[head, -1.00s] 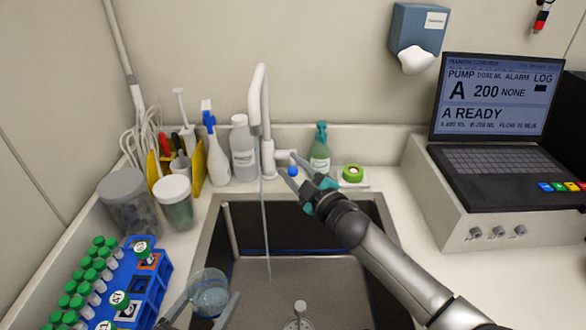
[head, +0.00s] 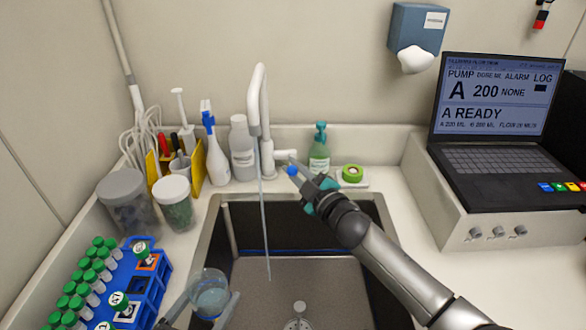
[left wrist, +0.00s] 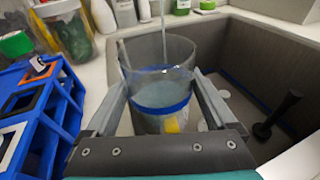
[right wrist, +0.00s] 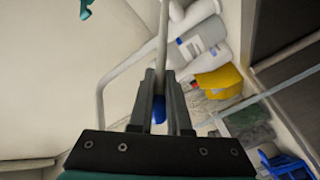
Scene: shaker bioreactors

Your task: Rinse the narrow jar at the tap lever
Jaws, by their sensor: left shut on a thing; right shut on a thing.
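The narrow jar (head: 209,299) is clear, with a blue band and some liquid inside. My left gripper (head: 212,306) is shut on its sides and holds it at the sink's near left; the jar also shows upright in the left wrist view (left wrist: 160,92). The white tap (head: 258,100) runs a thin stream of water (head: 265,225). In the head view the stream falls to the right of the jar. My right gripper (head: 297,173) is shut on the white tap lever (head: 284,154), near a blue tip (right wrist: 158,113), partly hidden by the fingers.
The sink (head: 330,275) has open room right of the jar. A blue rack (head: 150,290) with green-capped tubes stands at the left. Lidded tubs (head: 174,208) and bottles (head: 243,150) line the counter. A laptop (head: 500,120) sits at the right.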

